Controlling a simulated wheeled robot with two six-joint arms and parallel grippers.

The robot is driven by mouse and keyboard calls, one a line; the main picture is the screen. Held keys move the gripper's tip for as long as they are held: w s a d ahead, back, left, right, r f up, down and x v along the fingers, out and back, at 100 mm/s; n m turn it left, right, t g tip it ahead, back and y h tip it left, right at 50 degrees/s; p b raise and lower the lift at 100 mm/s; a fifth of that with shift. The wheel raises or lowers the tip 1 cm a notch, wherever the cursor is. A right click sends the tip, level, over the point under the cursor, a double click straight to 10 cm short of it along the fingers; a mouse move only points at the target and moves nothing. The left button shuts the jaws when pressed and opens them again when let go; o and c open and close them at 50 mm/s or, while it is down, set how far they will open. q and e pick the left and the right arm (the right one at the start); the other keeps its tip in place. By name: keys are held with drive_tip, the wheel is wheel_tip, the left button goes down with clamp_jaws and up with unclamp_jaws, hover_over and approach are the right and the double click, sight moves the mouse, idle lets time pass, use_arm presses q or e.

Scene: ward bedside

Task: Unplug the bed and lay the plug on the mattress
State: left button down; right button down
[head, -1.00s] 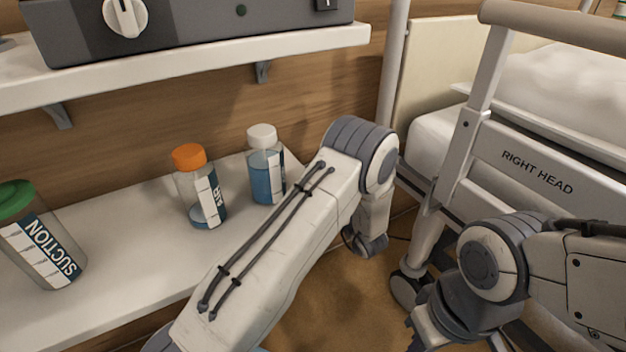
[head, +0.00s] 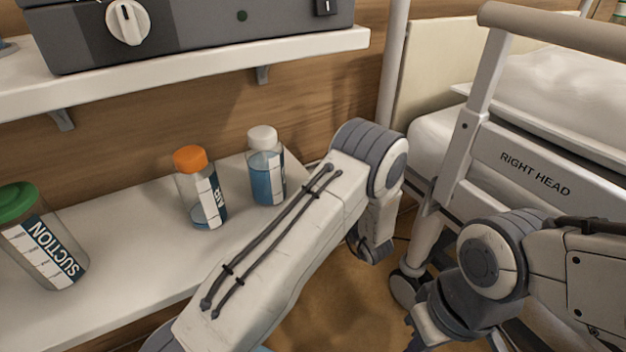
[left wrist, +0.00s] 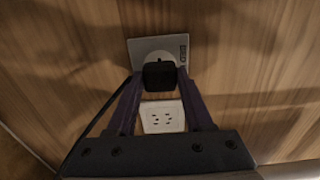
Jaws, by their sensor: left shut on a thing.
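In the left wrist view, the black plug (left wrist: 160,76) is between the fingers of my left gripper (left wrist: 160,80), which is shut on it. The plug is in front of the lower part of a grey wall plate (left wrist: 145,50); I cannot tell whether it is seated or just clear. A dark cord runs down to the left. In the head view my left gripper is hidden behind its own arm. The mattress (head: 565,90), white, lies on the bed at upper right. My right gripper (head: 418,335) is only partly seen at the bottom edge, and its fingers are unclear.
A white socket (left wrist: 162,117) sits just below the plug. A shelf (head: 110,250) at left holds a suction jar (head: 40,240), an orange-capped bottle (head: 202,190) and a white-capped bottle (head: 266,170), close to my left arm.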

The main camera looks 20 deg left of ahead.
use_arm(q)
drive_tip(key=shift+p+v, duration=0.75)
drive_tip(key=shift+v, duration=1.3)
